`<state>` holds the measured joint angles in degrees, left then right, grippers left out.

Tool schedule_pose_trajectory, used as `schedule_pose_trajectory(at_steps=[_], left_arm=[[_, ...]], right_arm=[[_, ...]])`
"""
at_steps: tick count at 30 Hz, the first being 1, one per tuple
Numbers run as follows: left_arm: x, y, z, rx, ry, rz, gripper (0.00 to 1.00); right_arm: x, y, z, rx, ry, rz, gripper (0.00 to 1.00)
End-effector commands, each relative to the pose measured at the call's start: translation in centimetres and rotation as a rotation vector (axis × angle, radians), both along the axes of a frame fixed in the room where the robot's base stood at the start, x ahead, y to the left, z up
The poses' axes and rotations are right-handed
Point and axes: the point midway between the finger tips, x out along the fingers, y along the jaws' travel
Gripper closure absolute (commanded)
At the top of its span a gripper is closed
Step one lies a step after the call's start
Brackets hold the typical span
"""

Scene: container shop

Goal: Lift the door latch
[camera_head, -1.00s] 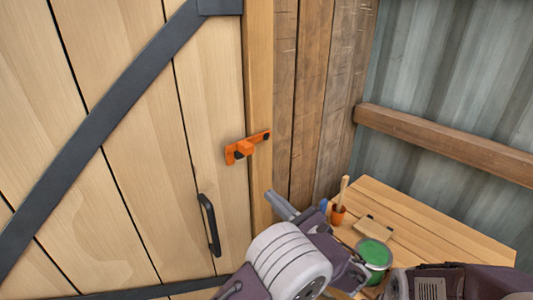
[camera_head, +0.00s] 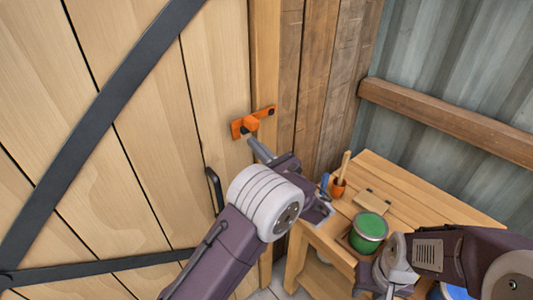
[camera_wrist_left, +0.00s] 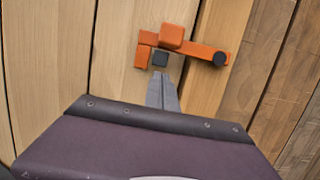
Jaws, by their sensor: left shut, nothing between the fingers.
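The orange door latch (camera_head: 252,122) is mounted across the edge of the wooden door (camera_head: 150,130) and its frame post. In the left wrist view the latch (camera_wrist_left: 205,51) shows a bar with a black round pivot at its right end and a raised block at its left. My left gripper (camera_head: 251,140) is shut and empty, with its tips just below the latch's left part. In the left wrist view the grey fingers (camera_wrist_left: 161,78) end close under a dark square piece of the latch; I cannot tell whether they touch. My right gripper (camera_head: 390,292) is low at the right, partly cut off.
A black door handle (camera_head: 214,188) sits below the latch, partly behind my left arm. A wooden table (camera_head: 420,200) at right holds a green-topped can (camera_head: 369,228), a brush in an orange pot (camera_head: 338,187) and a small board.

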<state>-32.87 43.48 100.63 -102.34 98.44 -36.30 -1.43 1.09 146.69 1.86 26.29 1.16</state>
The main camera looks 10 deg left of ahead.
Motion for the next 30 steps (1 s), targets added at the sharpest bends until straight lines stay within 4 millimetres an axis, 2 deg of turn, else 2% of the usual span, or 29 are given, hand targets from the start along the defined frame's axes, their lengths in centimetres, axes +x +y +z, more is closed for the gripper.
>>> schedule_pose_trajectory(at_steps=[1,6,20,30], left_arm=[[0.0,-0.1,1.4,-0.002,-0.004,-0.003,1.0],[-0.1,-0.2,2.9,0.0,-0.002,-0.002,1.0],[-0.1,-0.2,3.2,0.001,0.001,-0.002,1.0],[-0.2,0.0,4.5,0.056,0.072,-0.001,1.0]], right_arm=[[0.0,0.0,0.9,0.0,0.0,0.0,0.64],[0.0,0.0,1.5,0.0,0.0,0.0,0.64],[0.0,0.0,1.7,0.0,0.0,0.0,0.64],[0.0,0.0,4.0,0.0,0.0,0.0,0.64]])
